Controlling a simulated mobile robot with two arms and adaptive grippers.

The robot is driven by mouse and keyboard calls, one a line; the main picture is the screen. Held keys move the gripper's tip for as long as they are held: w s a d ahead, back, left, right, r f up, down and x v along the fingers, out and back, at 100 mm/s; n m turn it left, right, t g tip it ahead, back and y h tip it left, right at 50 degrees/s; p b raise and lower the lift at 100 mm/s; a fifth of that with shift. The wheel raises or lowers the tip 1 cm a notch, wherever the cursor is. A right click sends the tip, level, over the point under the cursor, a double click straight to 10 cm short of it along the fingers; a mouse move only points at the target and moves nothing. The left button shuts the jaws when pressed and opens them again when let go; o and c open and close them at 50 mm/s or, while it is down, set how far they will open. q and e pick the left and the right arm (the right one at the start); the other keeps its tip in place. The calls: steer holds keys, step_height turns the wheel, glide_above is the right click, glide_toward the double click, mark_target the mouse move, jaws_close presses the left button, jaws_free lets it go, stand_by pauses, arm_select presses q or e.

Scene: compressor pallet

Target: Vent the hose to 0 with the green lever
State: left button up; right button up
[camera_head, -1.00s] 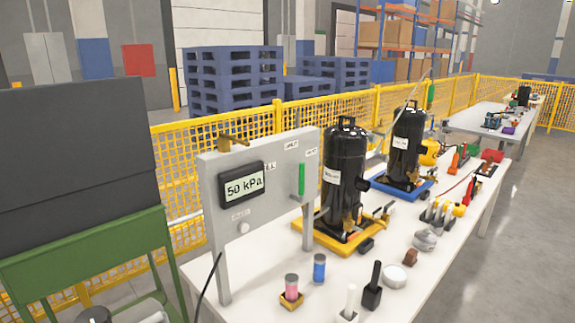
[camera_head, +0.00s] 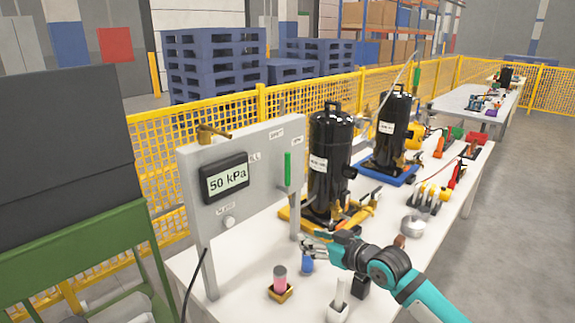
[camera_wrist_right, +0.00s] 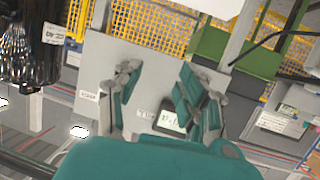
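The green lever (camera_head: 287,168) stands upright on the right part of the grey panel (camera_head: 240,205). The panel's display (camera_head: 226,182) reads 50 kPa; the display also shows upside down in the right wrist view (camera_wrist_right: 171,121). My right gripper (camera_head: 308,244) is in front of and below the lever, apart from it. In the right wrist view its fingers (camera_wrist_right: 158,80) are spread, with only the panel between them. I cannot make out the lever in that view. A black hose or cable (camera_head: 189,288) hangs at the panel's left leg. My left gripper is not in view.
Black tanks (camera_head: 329,165) stand close right of the panel. A blue cylinder (camera_head: 307,264), a pink-topped cylinder (camera_head: 280,277) and a white-handled item (camera_head: 339,295) stand on the white table near my right arm. A green frame (camera_head: 80,250) stands left of the panel.

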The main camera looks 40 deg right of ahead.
mark_target(289, 165)
steer(key=w+d+r+m+t, duration=0.1)
steer(key=d+r+t, duration=0.35)
steer(key=r, duration=0.75)
steer(key=shift+g+h, duration=0.4)
steer(key=shift+g, duration=0.15)
steer(key=w+d+p, duration=0.1)
steer(key=w, duration=0.4)
steer(key=w+d, duration=0.1)
steer(key=w, duration=0.5)
steer(key=w+d+p, duration=0.1)
steer(key=w, duration=0.5)
steer(key=shift+w+d+f+p, duration=0.25)
steer(key=shift+f+p, duration=0.05)
steer(key=shift+p, duration=0.05)
steer(key=shift+c, duration=0.5)
jaws_close()
steer(key=shift+w+f, duration=0.2)
steer(key=shift+f, duration=0.05)
